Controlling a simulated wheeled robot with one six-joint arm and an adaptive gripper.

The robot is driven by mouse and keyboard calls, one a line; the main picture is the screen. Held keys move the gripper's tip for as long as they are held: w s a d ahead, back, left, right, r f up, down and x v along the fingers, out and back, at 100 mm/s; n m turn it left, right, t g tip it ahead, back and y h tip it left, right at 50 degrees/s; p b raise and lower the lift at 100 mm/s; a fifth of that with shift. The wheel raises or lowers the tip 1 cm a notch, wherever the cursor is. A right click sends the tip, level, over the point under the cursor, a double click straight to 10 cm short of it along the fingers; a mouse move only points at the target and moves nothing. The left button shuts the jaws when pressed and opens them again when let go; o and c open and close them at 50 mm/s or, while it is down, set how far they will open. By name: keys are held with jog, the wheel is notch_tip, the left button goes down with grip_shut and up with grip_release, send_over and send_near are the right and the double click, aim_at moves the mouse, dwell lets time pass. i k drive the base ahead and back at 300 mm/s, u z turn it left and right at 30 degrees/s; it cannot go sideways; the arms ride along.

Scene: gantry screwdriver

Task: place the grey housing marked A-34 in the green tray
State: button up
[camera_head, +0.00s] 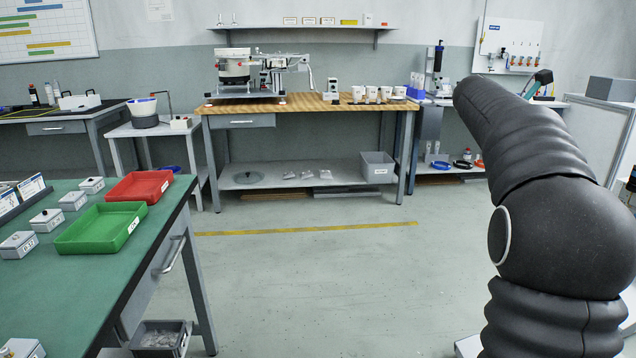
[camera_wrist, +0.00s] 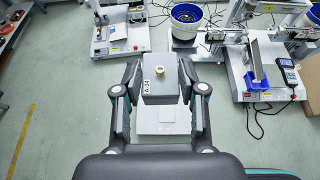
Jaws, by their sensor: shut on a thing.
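My gripper and the housing are not in the head view. Only my black arm shows there, at the right, far from the tray.
A red tray (camera_head: 139,187) lies just behind the green tray. Several other grey housings (camera_head: 46,220) stand left of it, near label holders. A grey bin (camera_head: 160,338) is low beside the table (camera_head: 122,277). Open floor (camera_head: 330,280) lies between the table and my arm.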

aim_at(101, 237)
jog(key=i, duration=1.45)
jog(key=u, duration=2.85)
